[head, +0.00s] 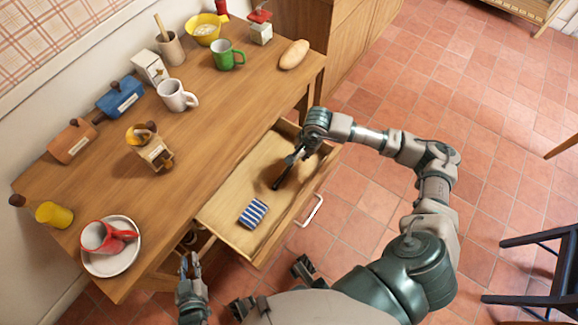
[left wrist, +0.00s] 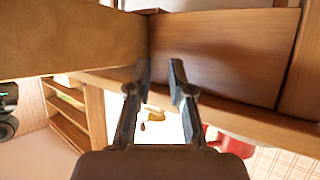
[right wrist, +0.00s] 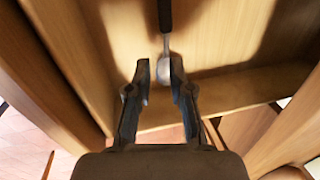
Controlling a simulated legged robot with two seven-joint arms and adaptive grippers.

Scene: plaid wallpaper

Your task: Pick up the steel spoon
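The steel spoon shows in the right wrist view, with a shiny bowl (right wrist: 164,71) and a dark handle running to the top edge. It lies in the open drawer (head: 225,214). My right gripper (head: 291,160) reaches down into the drawer's right part. In the right wrist view its two fingers (right wrist: 160,64) are apart, with the spoon's bowl showing between the tips; I cannot tell whether they touch it. In the head view the spoon is mostly hidden by the gripper. My left gripper (head: 188,263) is open and empty, low beside the drawer's left end.
A blue-striped packet (head: 253,212) lies in the drawer, whose front has a white handle (head: 312,210). The table (head: 215,110) above holds a green mug (head: 227,57), a white mug (head: 174,96), a red mug (head: 98,238) on a saucer (head: 112,265), and other items. A dark chair (head: 535,240) stands right.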

